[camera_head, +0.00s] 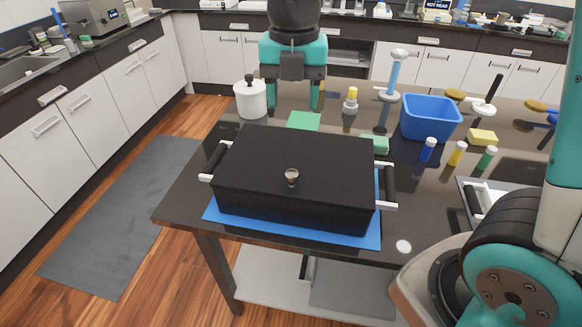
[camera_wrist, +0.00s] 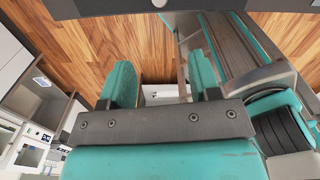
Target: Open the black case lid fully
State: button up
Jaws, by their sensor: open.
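The black case (camera_head: 290,215) sits on a blue mat (camera_head: 228,219) near the front of the dark table. Its flat lid (camera_head: 280,150) is down and closed, with a small round metallic knob (camera_head: 292,177) near the front edge. Black bar handles with pale ends stand on its left and right sides. My gripper (camera_head: 290,100) is behind the case at the top of the head view, pointing down, apart from the lid. Its teal fingers are spread and empty; they also show in the wrist view (camera_wrist: 162,85). The case cannot be made out in the wrist view.
A white lidded pot (camera_head: 250,100) stands behind the case at left. A blue bin (camera_head: 430,119), small capped bottles (camera_head: 428,150) and a yellow block (camera_head: 482,138) are at right. A green pad (camera_head: 303,121) lies behind the lid.

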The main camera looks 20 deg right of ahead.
aim_at(292, 173)
jog(key=shift+n, duration=0.5)
jog(key=f, duration=0.5)
jog(key=f+p, duration=0.1)
jog(key=f, duration=0.5)
jog(key=f+p, duration=0.1)
jog(key=f, duration=0.5)
jog(key=shift+w+d+f, duration=0.1)
jog(key=shift+w+f, duration=0.15)
jog(key=shift+w, duration=0.05)
